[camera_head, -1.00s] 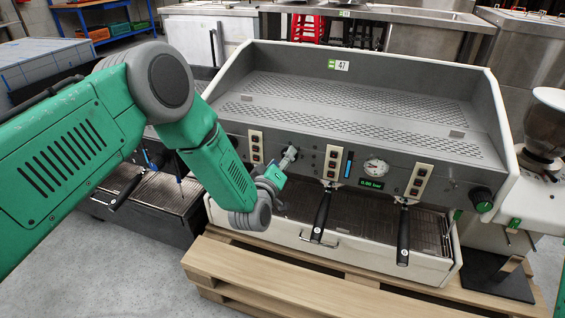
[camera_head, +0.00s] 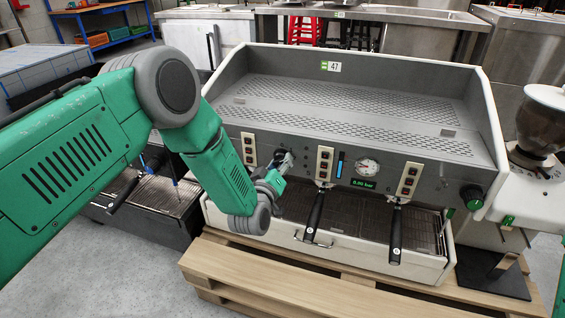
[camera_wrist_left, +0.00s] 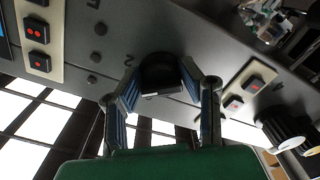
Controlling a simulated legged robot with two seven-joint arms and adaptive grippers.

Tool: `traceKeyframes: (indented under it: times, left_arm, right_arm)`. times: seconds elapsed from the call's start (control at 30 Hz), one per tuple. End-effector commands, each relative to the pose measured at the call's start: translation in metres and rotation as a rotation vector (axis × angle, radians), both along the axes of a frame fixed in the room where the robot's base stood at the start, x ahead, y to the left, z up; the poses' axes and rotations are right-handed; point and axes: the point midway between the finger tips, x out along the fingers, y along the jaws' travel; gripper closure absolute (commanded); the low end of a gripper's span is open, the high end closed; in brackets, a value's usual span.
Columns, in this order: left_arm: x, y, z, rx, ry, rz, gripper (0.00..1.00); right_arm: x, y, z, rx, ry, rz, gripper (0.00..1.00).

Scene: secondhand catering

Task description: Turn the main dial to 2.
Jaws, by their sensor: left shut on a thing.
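The main dial (camera_wrist_left: 160,70) is a black round knob on the espresso machine's grey front panel, with a white mark on its lower edge in the left wrist view. My left gripper (camera_wrist_left: 160,86) is shut on it, one blue-padded finger on each side. A printed 2 (camera_wrist_left: 128,60) shows on the panel just left of the dial. In the head view my left gripper (camera_head: 284,161) is at the panel between two button strips, and it hides the dial. My right gripper is not in view.
The espresso machine (camera_head: 330,128) stands on a wooden pallet (camera_head: 300,272). Two black-handled portafilters (camera_head: 314,217) hang right of the gripper. A pressure gauge (camera_head: 367,168) sits above a green display (camera_head: 363,184). A black side knob (camera_head: 472,197) is at the panel's right end.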

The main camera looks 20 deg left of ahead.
Motion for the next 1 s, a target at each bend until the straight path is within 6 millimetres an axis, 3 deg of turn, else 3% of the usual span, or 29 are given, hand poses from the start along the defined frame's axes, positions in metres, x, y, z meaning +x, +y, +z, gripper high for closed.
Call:
traceKeyframes:
  times: [0.03,0.6,1.0]
  left_arm:
    - [0.004,0.001,0.009,0.036,-0.021,0.003,0.95]
    - [0.005,0.002,0.011,0.496,-0.039,0.006,0.95]
    - [0.005,0.002,0.01,0.644,-0.044,0.006,0.95]
  right_arm:
    - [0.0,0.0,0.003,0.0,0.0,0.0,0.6]
    - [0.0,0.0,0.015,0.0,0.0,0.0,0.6]
    - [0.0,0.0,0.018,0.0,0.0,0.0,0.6]
